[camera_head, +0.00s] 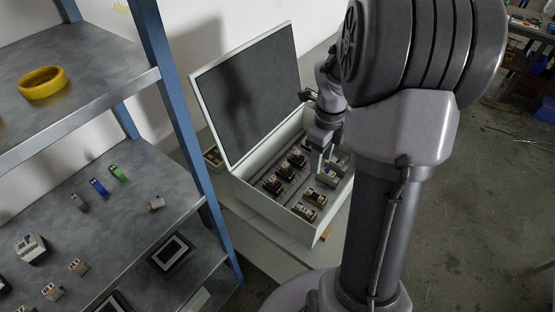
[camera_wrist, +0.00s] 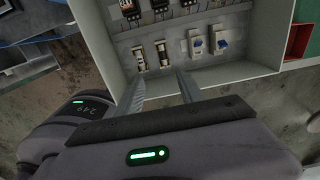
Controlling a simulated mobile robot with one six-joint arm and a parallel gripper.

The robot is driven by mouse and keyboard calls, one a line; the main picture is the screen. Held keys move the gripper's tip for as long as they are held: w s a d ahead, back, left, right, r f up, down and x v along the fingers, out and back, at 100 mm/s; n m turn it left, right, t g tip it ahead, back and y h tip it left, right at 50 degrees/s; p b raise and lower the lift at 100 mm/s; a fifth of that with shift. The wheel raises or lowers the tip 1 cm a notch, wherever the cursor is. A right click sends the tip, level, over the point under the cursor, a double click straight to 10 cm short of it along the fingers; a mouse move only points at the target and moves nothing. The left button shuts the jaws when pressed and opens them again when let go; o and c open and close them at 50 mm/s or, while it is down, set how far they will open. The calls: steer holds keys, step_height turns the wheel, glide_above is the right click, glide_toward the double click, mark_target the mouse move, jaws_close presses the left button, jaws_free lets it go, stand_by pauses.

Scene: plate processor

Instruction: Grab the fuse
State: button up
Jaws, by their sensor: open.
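My gripper (camera_wrist: 160,74) is open, with its two fingers reaching over the near wall of an open case (camera_head: 285,207). In the wrist view two slim dark-and-pale pieces that look like fuses sit upright in a row: a left one (camera_wrist: 140,61) near the left fingertip and a right one (camera_wrist: 163,54) just beyond the gap between the fingertips. Nothing is visible between the fingers. I cannot tell for sure which piece is the task's fuse. In the head view my wrist (camera_head: 325,135) is over the case's right side, and my arm hides part of it.
The case's pale rim (camera_wrist: 215,79) lies close below the fingers. Two white-and-blue breakers (camera_wrist: 208,42) stand right of the fuse-like pieces. The raised lid (camera_head: 245,95) stands behind the case. A metal shelf (camera_head: 120,225) with small parts and a yellow ring (camera_head: 43,83) is at left.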

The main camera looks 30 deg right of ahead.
steer(key=b, duration=0.4)
glide_above(316, 194)
steer(key=s, duration=0.1)
steer(key=f, duration=1.2)
steer(key=shift+a, duration=0.3)
steer(key=f, duration=0.1)
steer(key=f+b, duration=0.1)
steer(key=f, duration=0.1)
steer(key=w+f+b, duration=0.1)
steer(key=f, duration=0.1)
steer(key=shift+d+f, duration=0.2)
steer(key=shift+f, duration=0.05)
steer(key=shift+s+r, duration=0.1)
